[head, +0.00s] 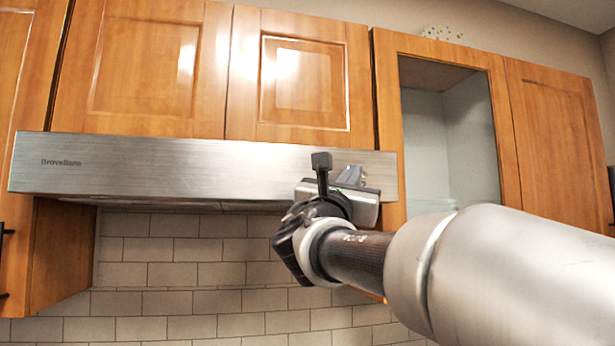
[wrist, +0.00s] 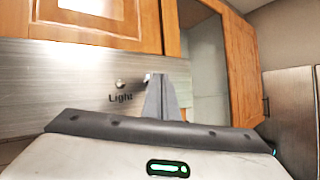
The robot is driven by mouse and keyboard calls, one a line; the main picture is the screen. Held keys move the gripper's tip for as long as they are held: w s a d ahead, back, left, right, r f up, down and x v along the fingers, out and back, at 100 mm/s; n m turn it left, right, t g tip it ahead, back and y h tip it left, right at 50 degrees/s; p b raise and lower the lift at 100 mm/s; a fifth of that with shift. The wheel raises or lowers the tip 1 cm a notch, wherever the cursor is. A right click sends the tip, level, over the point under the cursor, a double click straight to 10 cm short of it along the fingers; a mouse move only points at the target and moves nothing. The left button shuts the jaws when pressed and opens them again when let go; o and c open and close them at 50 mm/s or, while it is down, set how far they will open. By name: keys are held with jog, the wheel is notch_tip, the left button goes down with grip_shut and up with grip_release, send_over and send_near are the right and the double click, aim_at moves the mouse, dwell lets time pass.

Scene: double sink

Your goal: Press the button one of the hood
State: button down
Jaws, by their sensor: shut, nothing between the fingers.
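The hood (head: 200,170) is a long brushed-steel strip under the wooden cabinets in the head view. Its front panel (wrist: 50,85) also fills the left of the wrist view. A small round button (wrist: 120,84) sits on the panel above the word "Light". A second small knob-like spot (wrist: 147,77) shows to its right, beside the fingertips and partly hidden by them. My gripper (head: 350,174) is at the right end of the hood front. In the wrist view my gripper (wrist: 158,78) is shut and empty, its tips close to the panel; I cannot tell whether they touch it.
Wooden cabinet doors (head: 300,85) stand directly above the hood. An open-looking cabinet with a pale interior (head: 450,135) is to the right. Grey tiles (head: 190,260) cover the wall below. The space in front of the hood's left part is clear.

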jog(key=shift+s, duration=0.1)
jog(key=s+b, duration=0.1)
jog(key=s, duration=0.2)
jog(key=s+d+b, duration=0.1)
jog(key=s, duration=0.1)
jog(key=shift+s+d+b, duration=0.1)
jog(key=shift+s+b, duration=0.3)
jog(key=s+d+f+m+g+p, duration=0.1)
jog(key=s+d+f+m+g, duration=0.3)
jog(key=f, duration=0.3)
jog(key=s+d+f+m+g+y+p, duration=0.1)
jog(key=d+f+m+g+p, duration=0.15)
jog(key=f+m, duration=0.35)
jog(key=s+d+f+m+g+p, duration=0.1)
jog(key=s+d+f+m+g, duration=0.3)
jog(key=f, duration=0.4)
jog(key=s+a+f+m+g+y+p, duration=0.2)
jog(key=s+a+f+m+y, duration=0.2)
jog(key=f, duration=0.6)
jog(key=s+a+f+m+g+y+p, duration=0.2)
jog(key=s+a+f+m+g+y, duration=0.1)
jog(key=s+f+m, duration=0.6)
jog(key=shift+s+a+f+y, duration=0.6)
jog(key=shift+a+y, duration=0.3)
jog(key=shift+a, duration=0.25)
